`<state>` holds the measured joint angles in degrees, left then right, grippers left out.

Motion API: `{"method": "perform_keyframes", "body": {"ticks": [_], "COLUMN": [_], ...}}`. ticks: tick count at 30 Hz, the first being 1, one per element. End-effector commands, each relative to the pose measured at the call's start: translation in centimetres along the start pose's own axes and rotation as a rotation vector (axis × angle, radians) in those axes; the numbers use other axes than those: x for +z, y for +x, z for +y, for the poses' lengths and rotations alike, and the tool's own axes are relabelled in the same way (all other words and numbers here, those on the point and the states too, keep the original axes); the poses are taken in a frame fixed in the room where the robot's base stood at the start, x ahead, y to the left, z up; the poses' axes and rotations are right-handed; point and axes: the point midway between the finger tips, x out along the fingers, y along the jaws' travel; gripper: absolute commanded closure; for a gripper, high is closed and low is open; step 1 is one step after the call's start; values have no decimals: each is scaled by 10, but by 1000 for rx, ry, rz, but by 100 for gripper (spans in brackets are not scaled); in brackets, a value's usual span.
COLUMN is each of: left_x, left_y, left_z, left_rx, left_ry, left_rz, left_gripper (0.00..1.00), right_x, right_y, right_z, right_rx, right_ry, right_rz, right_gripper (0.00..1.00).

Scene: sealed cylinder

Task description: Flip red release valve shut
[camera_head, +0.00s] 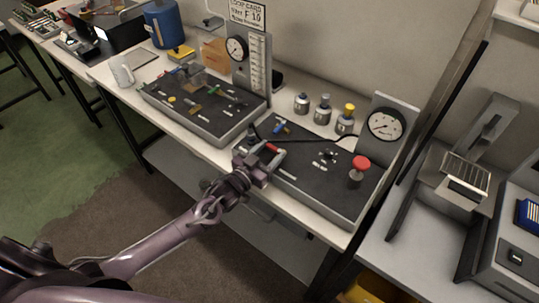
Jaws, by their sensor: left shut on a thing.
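A red valve handle (272,148) sits at the front left of the right black-topped panel (310,185). My left gripper (264,160) is at the panel's front edge, its fingers at this handle and shut on it. The fingers hide part of the valve, so its exact angle is hard to tell. A blue valve handle (281,126) is just behind it on the same panel. My right gripper does not show.
A red mushroom knob (361,163) stands at the panel's right, before a round gauge (386,125). Small cylinders (323,110) stand behind. A second panel (205,105) with a tall gauge board (250,60) is to the left. A black hose crosses the right panel.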

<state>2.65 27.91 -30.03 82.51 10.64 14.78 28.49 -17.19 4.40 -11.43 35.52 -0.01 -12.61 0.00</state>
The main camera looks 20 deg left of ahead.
Motion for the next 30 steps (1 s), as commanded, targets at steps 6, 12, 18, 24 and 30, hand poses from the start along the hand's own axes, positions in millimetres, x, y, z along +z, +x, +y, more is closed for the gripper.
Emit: {"method": "perform_keyframes", "body": {"ticks": [6, 12, 18, 24, 30], "left_x": [0, 0, 0, 2, 4], "left_y": [0, 0, 0, -8, -40], "left_z": [0, 0, 0, 0, 0], "left_rx": [2, 1, 1, 0, 1], "left_ry": [0, 0, 0, 0, 0], "left_rz": [0, -1, -1, -3, -5], "left_gripper": [69, 27, 25, 25, 25], "right_x": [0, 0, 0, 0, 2], "right_y": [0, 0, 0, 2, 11], "right_z": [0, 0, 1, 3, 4], "right_rx": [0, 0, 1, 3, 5], "right_ry": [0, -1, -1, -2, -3], "right_rz": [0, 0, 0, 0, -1], "right_gripper": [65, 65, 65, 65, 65]}}
